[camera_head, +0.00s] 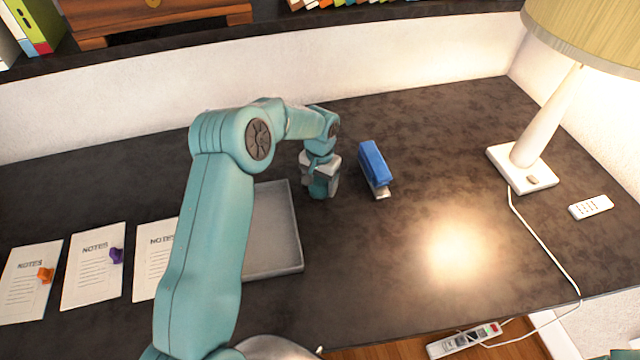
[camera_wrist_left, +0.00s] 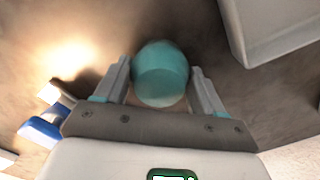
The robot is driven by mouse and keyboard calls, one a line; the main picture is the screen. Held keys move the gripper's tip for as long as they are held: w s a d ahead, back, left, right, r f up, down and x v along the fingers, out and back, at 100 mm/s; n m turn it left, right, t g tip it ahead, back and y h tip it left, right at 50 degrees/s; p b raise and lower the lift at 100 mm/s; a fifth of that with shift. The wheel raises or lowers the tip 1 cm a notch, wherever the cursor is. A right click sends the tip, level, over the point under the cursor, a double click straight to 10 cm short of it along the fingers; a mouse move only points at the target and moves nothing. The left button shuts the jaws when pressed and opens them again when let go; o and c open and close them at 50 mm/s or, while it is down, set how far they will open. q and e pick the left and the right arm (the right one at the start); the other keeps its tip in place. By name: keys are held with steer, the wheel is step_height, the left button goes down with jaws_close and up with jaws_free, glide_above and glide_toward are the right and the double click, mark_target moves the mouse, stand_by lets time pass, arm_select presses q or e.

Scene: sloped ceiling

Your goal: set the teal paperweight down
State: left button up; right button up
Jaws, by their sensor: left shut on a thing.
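The teal paperweight (camera_head: 321,187) is between the fingers of my left gripper (camera_head: 320,178), just right of the grey tray's far right corner. In the left wrist view the paperweight (camera_wrist_left: 161,74) looks round and smooth, and both fingers of the left gripper (camera_wrist_left: 158,85) close on its sides. It is over the bare dark desk, outside the tray. I cannot tell whether its underside touches the desk. My right gripper is not in view.
The grey tray (camera_head: 297,222) lies partly behind my left arm. A blue stapler (camera_head: 374,164) stands close right of the gripper. Note sheets (camera_head: 93,268) lie at left. A lamp (camera_head: 522,168) and a remote (camera_head: 591,207) are at right. The desk's middle right is clear.

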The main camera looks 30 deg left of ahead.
mark_target(320, 179)
arm_select(q)
steer(key=shift+f, duration=0.1)
steer(key=o, duration=0.9)
steer(key=shift+f, duration=0.1)
steer(key=o, duration=0.4)
steer(key=shift+o, duration=0.2)
steer(key=shift+r, duration=0.3)
step_height(320, 179, up, 12)
steer(key=p, duration=0.6)
steer(key=shift+f, duration=0.1)
